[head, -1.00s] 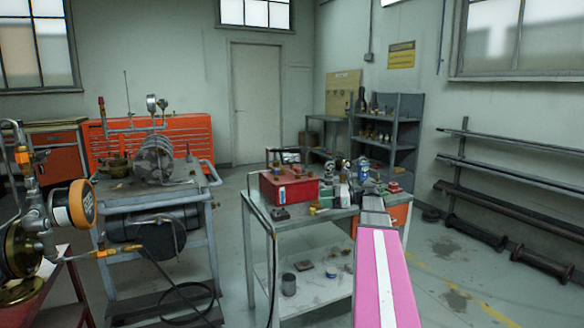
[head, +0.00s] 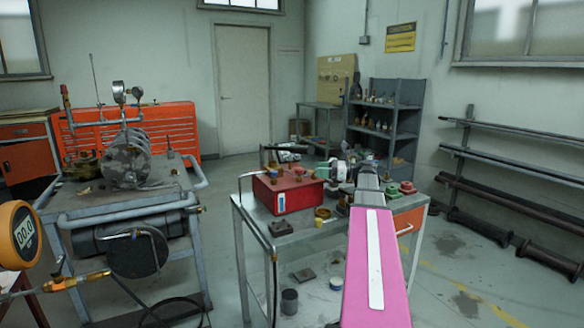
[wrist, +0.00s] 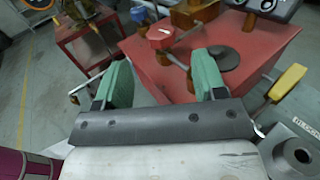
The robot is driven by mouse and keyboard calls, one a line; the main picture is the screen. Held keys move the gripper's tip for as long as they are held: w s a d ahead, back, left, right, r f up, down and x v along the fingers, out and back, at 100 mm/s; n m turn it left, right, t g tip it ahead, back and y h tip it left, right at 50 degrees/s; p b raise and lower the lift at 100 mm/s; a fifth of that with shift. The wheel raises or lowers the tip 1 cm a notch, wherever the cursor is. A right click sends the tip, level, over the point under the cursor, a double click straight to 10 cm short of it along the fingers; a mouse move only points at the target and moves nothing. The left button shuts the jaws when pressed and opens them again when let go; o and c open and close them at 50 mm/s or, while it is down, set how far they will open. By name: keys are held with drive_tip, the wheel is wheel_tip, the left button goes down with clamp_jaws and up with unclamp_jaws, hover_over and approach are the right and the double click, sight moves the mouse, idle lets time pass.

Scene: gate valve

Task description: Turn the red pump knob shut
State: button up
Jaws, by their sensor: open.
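In the head view the red box (head: 284,196) stands on the grey cart.
A yellow-handled lever (wrist: 288,82) sits right of the fingers in the wrist view. The grey cart (head: 300,246) also carries small parts and fittings. A bench with gauges (head: 125,215) stands left, with an orange-ringed gauge (head: 20,236) nearer. Floor shows between bench and cart.

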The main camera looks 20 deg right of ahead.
sight(299, 173)
drive_tip(key=x, duration=1)
drive_tip(key=shift+w+a, duration=0.1)
drive_tip(key=shift+a, duration=0.15)
drive_tip(key=c, duration=0.9)
